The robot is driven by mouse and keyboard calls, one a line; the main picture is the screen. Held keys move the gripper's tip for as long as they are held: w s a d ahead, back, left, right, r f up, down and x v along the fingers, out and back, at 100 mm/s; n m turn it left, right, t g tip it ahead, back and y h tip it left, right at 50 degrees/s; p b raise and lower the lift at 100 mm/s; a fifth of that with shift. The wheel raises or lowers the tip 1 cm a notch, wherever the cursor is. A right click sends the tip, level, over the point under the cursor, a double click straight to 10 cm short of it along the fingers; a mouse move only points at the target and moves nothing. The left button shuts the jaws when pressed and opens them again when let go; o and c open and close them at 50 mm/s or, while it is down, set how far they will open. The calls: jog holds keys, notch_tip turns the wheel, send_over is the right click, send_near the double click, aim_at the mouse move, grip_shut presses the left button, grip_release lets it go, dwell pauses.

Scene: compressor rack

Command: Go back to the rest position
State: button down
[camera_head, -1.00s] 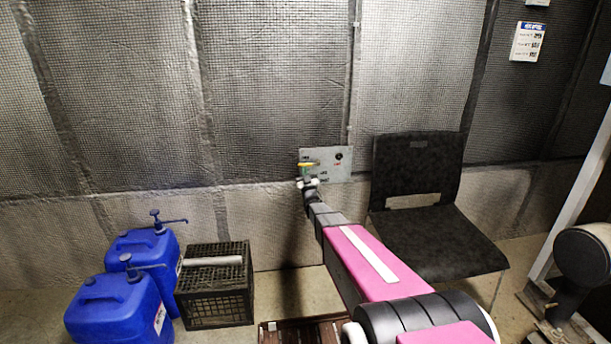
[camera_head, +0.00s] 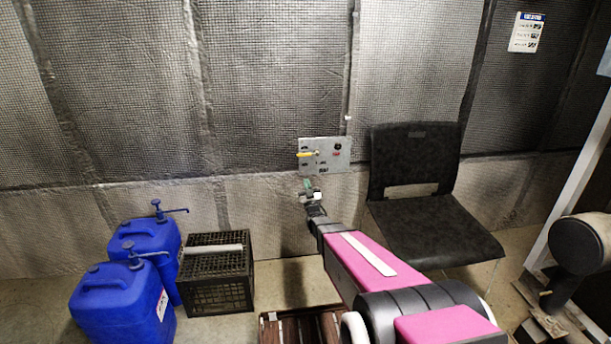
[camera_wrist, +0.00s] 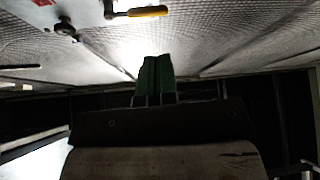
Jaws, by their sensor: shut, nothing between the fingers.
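My gripper (camera_head: 308,184) is at the end of my outstretched pink arm, just below the grey wall panel (camera_head: 338,164) and apart from it. In the wrist view its two green fingers (camera_wrist: 155,72) are together with nothing between them. The panel carries a yellow-handled lever (camera_head: 308,154), which points left, and a dark knob. In the wrist view the yellow handle (camera_wrist: 148,11) shows at the top, off to the upper left of the fingers.
A black chair (camera_head: 425,225) stands right of my arm. A black crate (camera_head: 222,290) and two blue jugs (camera_head: 125,305) stand at the left on the floor. A brown slatted thing (camera_head: 300,328) lies below my arm. A dark round machine part (camera_head: 580,245) is at the right.

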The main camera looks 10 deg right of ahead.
jog(key=s+d+f+m+g+h, duration=0.1)
jog(key=s+f+m+g, duration=0.1)
jog(key=s+f+g, duration=0.4)
jog(key=s+d+f+m+g+h, duration=0.1)
jog(key=s+f+g+h, duration=0.1)
jog(key=s+g, duration=0.75)
jog(key=s+r+g, duration=0.2)
jog(key=s+g, duration=0.7)
jog(key=s, duration=0.8)
jog(key=shift+s+a+m, duration=0.25)
jog(key=shift+a+m, duration=0.05)
jog(key=shift+a, duration=0.1)
jog(key=shift+s, duration=0.1)
